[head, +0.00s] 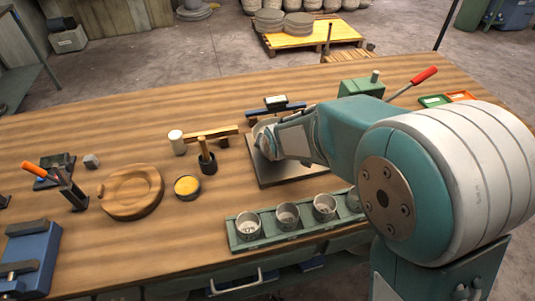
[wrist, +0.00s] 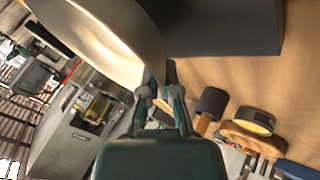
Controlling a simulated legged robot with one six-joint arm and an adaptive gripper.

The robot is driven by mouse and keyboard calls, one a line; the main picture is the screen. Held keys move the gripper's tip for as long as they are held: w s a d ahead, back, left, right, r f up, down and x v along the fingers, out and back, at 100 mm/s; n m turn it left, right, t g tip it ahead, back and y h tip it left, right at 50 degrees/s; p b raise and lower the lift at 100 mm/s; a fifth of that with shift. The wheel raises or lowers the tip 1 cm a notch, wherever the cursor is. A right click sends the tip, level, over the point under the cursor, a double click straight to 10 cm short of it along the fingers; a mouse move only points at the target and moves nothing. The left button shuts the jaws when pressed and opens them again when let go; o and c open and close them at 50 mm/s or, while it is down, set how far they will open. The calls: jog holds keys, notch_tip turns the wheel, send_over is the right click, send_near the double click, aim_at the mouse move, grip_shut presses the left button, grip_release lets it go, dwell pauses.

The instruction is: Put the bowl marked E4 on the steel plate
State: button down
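My gripper (wrist: 165,88) is shut on the rim of a pale metal bowl (wrist: 115,35), which fills the upper left of the wrist view. In the head view, part of this bowl (head: 263,126) shows at the end of my arm, over the steel plate (head: 272,179). My arm hides much of the plate and bowl. I cannot tell whether the bowl touches the plate, and no E4 mark is readable on it. A dark flat surface (wrist: 225,28) beside the bowl in the wrist view looks like the plate.
A green rack (head: 290,232) with several small metal cups stands in front of the plate. Left of the plate are a wooden-handled tool (head: 206,155), a yellow-topped pot (head: 187,187) and a round wooden piece (head: 133,190). A dark-and-blue device (head: 277,108) stands behind.

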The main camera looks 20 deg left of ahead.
jog(key=shift+a+f, duration=0.25)
jog(key=shift+f, duration=0.9)
jog(key=c, duration=0.8)
grip_release()
jog(key=shift+s+d, duration=0.1)
jog(key=shift+d, duration=0.1)
jog(key=shift+r, duration=0.1)
jog(key=v, duration=1.2)
jog(key=s+d+r+m+h, duration=0.1)
jog(key=s+d+r+m, duration=0.15)
jog(key=d, duration=0.35)
jog(key=s+d+r+m+h, duration=0.1)
jog(key=d+r+m, duration=0.1)
jog(key=d+m, duration=0.3)
jog(key=s+d+r+m, duration=0.2)
jog(key=d, duration=0.5)
jog(key=s+d+r+m+h, duration=0.1)
jog(key=s+d+m+h, duration=0.1)
jog(key=s+d+m, duration=0.6)
jog(key=s+d, duration=0.1)
jog(key=s, duration=0.1)
jog(key=shift+s+g, duration=0.3)
jog(key=shift+g, duration=0.1)
